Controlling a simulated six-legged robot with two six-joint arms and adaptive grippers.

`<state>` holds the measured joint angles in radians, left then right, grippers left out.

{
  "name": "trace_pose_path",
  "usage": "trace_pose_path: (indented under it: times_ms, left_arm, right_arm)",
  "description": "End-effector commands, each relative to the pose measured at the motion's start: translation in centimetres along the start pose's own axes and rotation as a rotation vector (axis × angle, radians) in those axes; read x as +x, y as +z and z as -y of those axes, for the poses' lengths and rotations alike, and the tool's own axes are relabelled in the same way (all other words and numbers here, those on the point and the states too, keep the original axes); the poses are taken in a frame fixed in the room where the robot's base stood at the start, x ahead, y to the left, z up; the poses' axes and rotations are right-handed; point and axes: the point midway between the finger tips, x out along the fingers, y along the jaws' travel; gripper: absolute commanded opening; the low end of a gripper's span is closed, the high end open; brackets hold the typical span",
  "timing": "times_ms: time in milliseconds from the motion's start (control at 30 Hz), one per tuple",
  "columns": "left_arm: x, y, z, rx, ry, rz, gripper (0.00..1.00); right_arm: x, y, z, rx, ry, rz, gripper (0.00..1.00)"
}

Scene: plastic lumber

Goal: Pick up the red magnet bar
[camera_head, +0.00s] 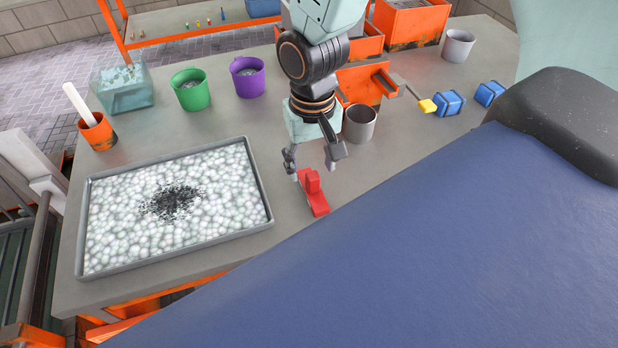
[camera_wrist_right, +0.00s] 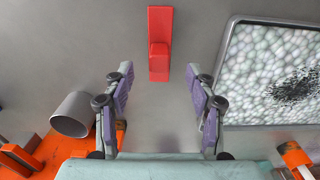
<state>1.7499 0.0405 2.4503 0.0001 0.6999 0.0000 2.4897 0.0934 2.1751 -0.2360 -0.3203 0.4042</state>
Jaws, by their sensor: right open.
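The red magnet bar (camera_head: 315,195) lies on the grey table, with a raised block on its top, just right of the tray of pale pellets. In the right wrist view the bar (camera_wrist_right: 159,40) stands upright in the picture, ahead of and between the fingertips. My right gripper (camera_head: 313,170) is above the table close to the bar. Its two fingers (camera_wrist_right: 163,85) are spread apart with nothing between them. My left gripper is not in view.
A tray (camera_head: 82,228) of pale pellets with dark bits lies to the left. A grey cup (camera_head: 359,124) stands close behind my right gripper. Green (camera_head: 190,90) and purple (camera_head: 248,77) buckets, a clear bin (camera_head: 122,95) and blue blocks (camera_head: 448,103) stand farther back.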

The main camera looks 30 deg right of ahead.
Motion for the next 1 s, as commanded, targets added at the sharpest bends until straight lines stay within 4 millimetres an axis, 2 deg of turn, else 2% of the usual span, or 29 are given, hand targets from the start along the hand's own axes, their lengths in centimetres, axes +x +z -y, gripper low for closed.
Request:
trace_pose_path:
  times_ms: [133, 233, 567, 1000]
  left_arm:
    - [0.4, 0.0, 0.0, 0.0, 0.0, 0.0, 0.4]
    - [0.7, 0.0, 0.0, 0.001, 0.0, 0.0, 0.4]
    - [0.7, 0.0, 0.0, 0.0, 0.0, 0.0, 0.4]
    - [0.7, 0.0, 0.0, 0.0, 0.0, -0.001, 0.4]
  right_arm:
    - [2.4, 0.8, 0.3, -0.001, 0.003, 0.005, 0.57]
    - [3.7, 0.7, 0.4, 0.0, 0.001, 0.003, 0.57]
    - [4.3, 0.4, 0.5, -0.001, 0.0, 0.001, 0.57]
    - [4.3, 0.3, 0.5, -0.001, 0.0, 0.001, 0.21]
